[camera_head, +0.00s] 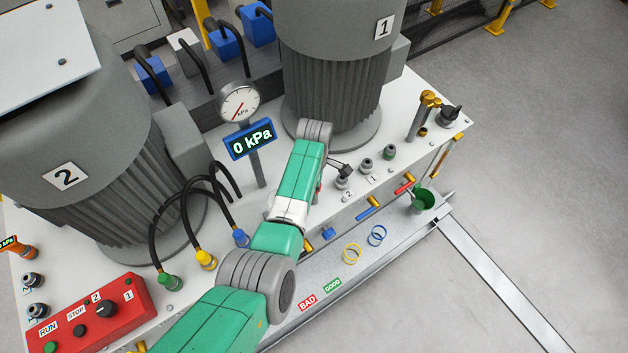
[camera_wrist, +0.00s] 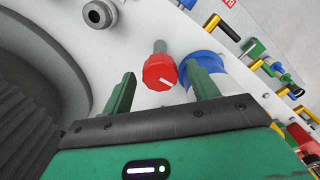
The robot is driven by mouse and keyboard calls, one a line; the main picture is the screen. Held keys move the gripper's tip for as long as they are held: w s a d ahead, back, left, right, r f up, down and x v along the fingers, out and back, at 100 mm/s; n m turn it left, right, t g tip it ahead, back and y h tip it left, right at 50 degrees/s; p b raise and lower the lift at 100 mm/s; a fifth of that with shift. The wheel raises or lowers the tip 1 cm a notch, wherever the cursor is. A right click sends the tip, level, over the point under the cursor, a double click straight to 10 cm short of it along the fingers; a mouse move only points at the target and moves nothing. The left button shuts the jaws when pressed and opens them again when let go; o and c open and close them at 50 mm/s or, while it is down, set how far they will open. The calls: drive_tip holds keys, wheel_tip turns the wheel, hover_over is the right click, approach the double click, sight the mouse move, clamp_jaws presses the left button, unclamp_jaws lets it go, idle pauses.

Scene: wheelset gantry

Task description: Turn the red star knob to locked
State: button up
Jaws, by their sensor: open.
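The red star knob (camera_wrist: 159,73) shows in the wrist view on a grey threaded stem that rises above the white surface. A short white mark is on its face, pointing toward the right and slightly down in the picture. My gripper (camera_wrist: 161,80) is open, with one green finger to the left of the knob and one to the right. I see gaps between both fingers and the knob; how far it lies in depth between them is unclear.
A blue-rimmed white cylinder (camera_wrist: 205,60) stands close behind the right finger. A grey round fitting (camera_wrist: 99,14) is up and left, and a large grey ribbed motor fills the left side. In the head view the gauge (camera_head: 239,104) and its 0 kPa display (camera_head: 251,139) stand left of my arm.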

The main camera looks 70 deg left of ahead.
drive_tip(key=shift+r, duration=0.1)
wheel_tip(320, 180, up, 8)
drive_tip(key=shift+f+p, duration=0.2)
drive_tip(key=shift+p, duration=0.6)
